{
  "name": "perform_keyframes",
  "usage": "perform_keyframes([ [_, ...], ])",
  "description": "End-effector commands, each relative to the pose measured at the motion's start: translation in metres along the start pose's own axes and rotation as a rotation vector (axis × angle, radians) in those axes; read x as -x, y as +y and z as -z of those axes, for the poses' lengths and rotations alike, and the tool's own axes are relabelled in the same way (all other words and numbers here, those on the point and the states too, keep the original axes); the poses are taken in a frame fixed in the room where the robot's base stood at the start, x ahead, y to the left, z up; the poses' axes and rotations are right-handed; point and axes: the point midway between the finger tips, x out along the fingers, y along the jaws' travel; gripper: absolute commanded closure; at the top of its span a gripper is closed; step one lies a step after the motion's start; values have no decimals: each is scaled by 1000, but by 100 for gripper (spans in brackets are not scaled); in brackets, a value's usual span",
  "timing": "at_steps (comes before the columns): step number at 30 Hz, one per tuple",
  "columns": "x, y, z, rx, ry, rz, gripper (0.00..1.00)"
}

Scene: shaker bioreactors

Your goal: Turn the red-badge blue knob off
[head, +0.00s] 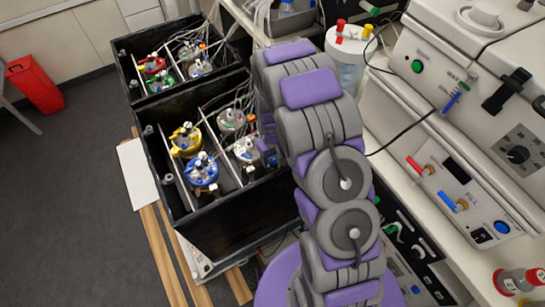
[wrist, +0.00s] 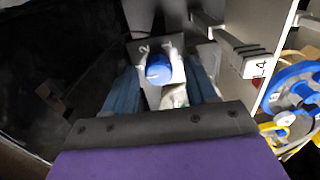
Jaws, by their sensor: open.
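A round blue knob (wrist: 159,68) on a pale clamp-like piece sits in the upper middle of the wrist view. My gripper (wrist: 163,80) is open, with one bluish finger on each side of the knob. I cannot tell whether the fingers touch it or how the knob is turned. No red badge can be made out on it. In the head view my gripper is hidden behind my own arm, near the black shaker boxes, and I cannot single out this knob there.
A black box (head: 235,238) holds vessels with a yellow lid (head: 186,138) and a blue lid (head: 202,170). A second box (head: 127,75) stands behind. A white labelled bracket (wrist: 245,55) and a blue ring lid (wrist: 292,90) are close right of my gripper. White instruments (head: 455,150) stand right.

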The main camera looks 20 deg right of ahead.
Motion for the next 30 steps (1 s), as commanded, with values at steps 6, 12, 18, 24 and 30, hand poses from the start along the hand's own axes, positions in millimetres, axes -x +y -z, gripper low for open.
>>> perform_keyframes([
  [6, 0, 0, 0, 0, 0, 0, 55],
  [12, 0, 0, 0, 0, 0, 0, 74],
  [18, 0, 0, 0, 0, 0, 0, 93],
  [24, 1, 0, 0, -4, 0, 0, 99],
  [30, 2, 0, 0, -51, 0, 0, 99],
])
